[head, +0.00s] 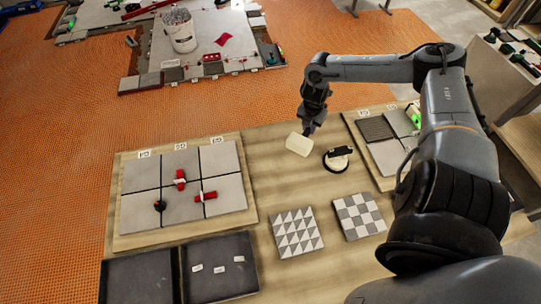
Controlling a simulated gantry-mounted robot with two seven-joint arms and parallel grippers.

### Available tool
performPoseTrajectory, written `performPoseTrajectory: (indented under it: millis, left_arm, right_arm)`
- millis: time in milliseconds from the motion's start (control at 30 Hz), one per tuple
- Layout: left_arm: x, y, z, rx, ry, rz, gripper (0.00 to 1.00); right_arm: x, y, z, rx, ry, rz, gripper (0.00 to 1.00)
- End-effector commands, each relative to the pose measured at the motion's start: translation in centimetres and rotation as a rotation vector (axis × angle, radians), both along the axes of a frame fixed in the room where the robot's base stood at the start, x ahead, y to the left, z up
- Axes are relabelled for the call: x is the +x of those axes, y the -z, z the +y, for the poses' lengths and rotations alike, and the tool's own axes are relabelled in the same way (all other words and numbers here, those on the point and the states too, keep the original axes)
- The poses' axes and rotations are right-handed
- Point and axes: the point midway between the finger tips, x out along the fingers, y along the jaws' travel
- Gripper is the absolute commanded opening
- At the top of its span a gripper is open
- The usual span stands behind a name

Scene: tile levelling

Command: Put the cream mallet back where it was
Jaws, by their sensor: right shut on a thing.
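The cream mallet (298,144) shows as a pale block-shaped head over the wooden table (262,170), between the two tile boards. My right gripper (309,128) is at the upper right end of the head and is shut on the mallet. The handle is hidden or too small to make out. I cannot tell whether the head touches the table or hangs just above it. My left gripper is not in view.
A black-and-white round tool (337,159) stands just right of the mallet. The left tile board (126,240) carries red clips. Two patterned tiles (297,232) (359,216) and dark trays (140,277) lie in front. The right board (356,122) is partly behind my arm.

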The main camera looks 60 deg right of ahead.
Motion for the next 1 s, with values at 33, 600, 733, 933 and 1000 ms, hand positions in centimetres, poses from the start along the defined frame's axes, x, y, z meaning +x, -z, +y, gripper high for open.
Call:
performPoseTrajectory:
  millis: [33, 600, 733, 933, 1000]
  left_arm:
    - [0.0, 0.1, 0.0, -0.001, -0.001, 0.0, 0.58]
    - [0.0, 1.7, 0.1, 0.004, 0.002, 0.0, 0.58]
    - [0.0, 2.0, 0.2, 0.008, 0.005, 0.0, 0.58]
    - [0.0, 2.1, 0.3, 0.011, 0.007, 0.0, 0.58]
    - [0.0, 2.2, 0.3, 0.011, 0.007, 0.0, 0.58]
  right_arm:
    - [0.2, 0.2, 0.1, 0.003, 0.002, -0.004, 0.0]
    - [7.4, 5.0, 3.2, 0.012, 0.003, -0.007, 0.0]
    - [9.2, 6.1, 3.9, 0.01, 0.002, -0.006, 0.0]
    - [10.4, 6.9, 4.3, 0.007, 0.001, -0.003, 0.0]
    - [10.6, 7.0, 4.4, 0.007, 0.0, -0.002, 0.0]
